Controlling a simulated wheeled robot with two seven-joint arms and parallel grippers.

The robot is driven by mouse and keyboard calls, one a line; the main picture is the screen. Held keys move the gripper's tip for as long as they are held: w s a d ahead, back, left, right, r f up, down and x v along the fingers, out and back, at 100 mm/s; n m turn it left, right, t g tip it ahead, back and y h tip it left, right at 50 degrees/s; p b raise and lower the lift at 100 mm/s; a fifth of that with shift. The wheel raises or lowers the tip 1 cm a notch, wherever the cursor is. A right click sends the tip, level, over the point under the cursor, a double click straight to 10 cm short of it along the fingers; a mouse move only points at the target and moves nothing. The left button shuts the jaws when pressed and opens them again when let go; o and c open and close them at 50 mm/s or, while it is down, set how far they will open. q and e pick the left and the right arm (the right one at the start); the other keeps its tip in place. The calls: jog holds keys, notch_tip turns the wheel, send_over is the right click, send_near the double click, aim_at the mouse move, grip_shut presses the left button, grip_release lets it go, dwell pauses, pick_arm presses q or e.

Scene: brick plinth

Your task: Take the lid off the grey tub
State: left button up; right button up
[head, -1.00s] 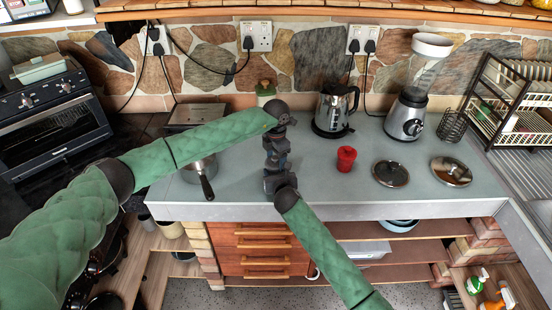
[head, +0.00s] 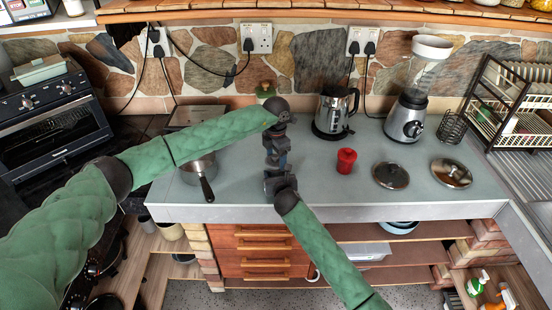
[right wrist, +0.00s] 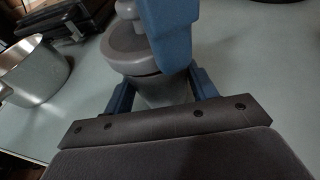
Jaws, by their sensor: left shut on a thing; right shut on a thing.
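The grey tub (right wrist: 165,92) shows in the right wrist view, between the blue fingers of my right gripper (right wrist: 163,95), which is shut on its body. The grey round lid (right wrist: 128,58) is over the tub's top, and its knob (right wrist: 126,10) is beside a blue finger of my left gripper. That finger hides the lid's right part. I cannot tell whether the lid is clear of the rim. In the head view my left gripper (head: 277,155) is directly above my right gripper (head: 280,180); both hide the tub there.
A saucepan (head: 198,168) stands left of my grippers. A kettle (head: 333,112), a red container (head: 346,160), two round lids (head: 390,175) (head: 451,173) and a blender (head: 407,115) stand to the right. The worktop (head: 320,190) is clear just right of my grippers.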

aim_at(276, 156)
pick_arm(q)
jog(key=shift+r, duration=0.35)
jog(key=shift+r, duration=1.95)
pick_arm(e)
jog(key=o, duration=1.5)
jog(key=shift+c, duration=0.2)
